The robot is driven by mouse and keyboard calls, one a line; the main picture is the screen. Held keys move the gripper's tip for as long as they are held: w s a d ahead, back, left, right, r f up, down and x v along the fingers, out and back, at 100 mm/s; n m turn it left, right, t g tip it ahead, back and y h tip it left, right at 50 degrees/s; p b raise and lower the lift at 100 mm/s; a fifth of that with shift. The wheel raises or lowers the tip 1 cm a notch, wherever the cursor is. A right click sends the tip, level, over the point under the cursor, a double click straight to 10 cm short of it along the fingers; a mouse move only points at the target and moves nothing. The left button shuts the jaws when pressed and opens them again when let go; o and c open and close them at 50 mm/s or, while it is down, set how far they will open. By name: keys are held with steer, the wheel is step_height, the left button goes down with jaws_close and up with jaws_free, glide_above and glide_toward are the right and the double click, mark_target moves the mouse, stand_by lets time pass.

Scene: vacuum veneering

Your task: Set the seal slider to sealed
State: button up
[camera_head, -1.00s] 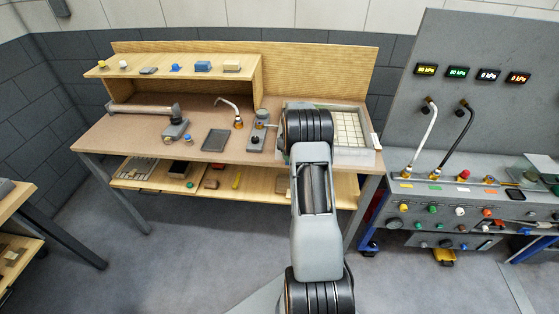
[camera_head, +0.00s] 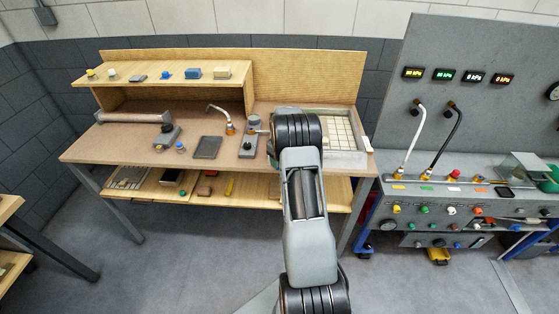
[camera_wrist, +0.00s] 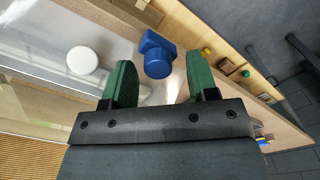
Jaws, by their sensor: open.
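A blue block-like part with a round knob (camera_wrist: 157,62) sits at the edge of a clear panel in the wrist view. I take it to be the seal slider, but no label is readable. My gripper (camera_wrist: 158,75) has its two green fingers open on either side of it, with a visible gap on each side. I cannot tell the depth between them. In the head view my own arm hides the gripper and this part. The gridded vacuum bed (camera_head: 343,158) with its pale frame shows at the bench's right end, partly behind my arm.
A white disc (camera_wrist: 83,60) lies on the clear panel. The wooden bench (camera_head: 100,150) carries a grey tray (camera_head: 207,147) and a valve block (camera_head: 250,146). A control panel with gauges and hoses (camera_head: 480,100) stands at right. The floor in front is clear.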

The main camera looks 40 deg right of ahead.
step_height(320, 180, up, 8)
steer(key=p, duration=0.4)
steer(key=shift+a+f, duration=0.1)
steer(key=shift+a, duration=0.05)
steer(key=shift+c, duration=0.4)
